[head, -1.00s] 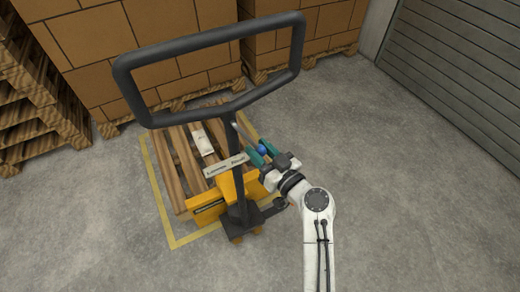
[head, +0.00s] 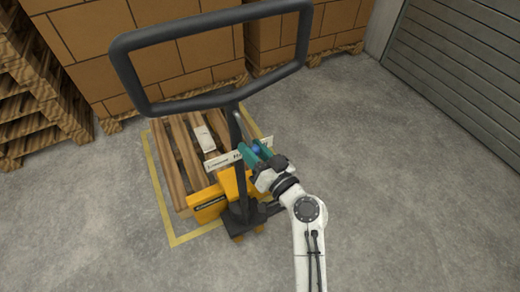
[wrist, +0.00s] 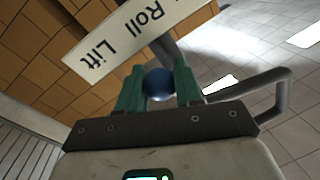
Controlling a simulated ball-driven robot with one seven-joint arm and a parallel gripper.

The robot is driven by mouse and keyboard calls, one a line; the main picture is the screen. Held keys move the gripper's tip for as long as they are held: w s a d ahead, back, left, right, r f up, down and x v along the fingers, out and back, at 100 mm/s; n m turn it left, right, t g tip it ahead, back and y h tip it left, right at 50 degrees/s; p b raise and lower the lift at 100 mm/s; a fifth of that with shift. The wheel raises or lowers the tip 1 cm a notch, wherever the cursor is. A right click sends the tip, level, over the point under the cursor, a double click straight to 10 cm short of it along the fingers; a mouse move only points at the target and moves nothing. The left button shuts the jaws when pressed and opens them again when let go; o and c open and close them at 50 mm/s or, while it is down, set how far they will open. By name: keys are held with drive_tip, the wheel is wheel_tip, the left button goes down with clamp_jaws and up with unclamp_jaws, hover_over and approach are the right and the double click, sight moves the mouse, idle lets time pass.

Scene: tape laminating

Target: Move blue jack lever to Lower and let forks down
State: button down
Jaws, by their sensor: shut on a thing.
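My gripper (head: 252,153) is closed around the blue ball knob (head: 256,149) of the jack lever, just right of the dark handle column. In the wrist view the knob (wrist: 158,84) sits between the two green fingers. The label plate (wrist: 112,45) shows the words "Lift" and "Roll" there, with the knob close beside it; its "Lower" end is out of that view. The pallet jack has a yellow body (head: 209,205) and a dark loop handle (head: 205,103). A wooden pallet (head: 178,165) lies over its forks, which are hidden.
A yellow floor line (head: 157,185) borders the pallet. Stacked cartons (head: 185,60) on pallets stand behind, and empty pallets (head: 40,95) are stacked at left. A grey shutter (head: 460,80) is at right. The floor (head: 400,190) at right is clear.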

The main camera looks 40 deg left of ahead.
drive_tip(key=s+a+r+m+t, duration=0.1)
drive_tip(key=s+a+m, duration=0.1)
drive_tip(key=s+m, duration=0.4)
drive_tip(key=shift+s+a+m+t+y, duration=0.3)
drive_tip(key=shift+a+m, duration=0.05)
drive_tip(key=shift+m, duration=1.05)
drive_tip(key=c, duration=0.8)
unclamp_jaws()
drive_tip(key=shift+b+v, duration=1.15)
drive_tip(key=shift+v, duration=4.25)
drive_tip(key=shift+r, duration=0.1)
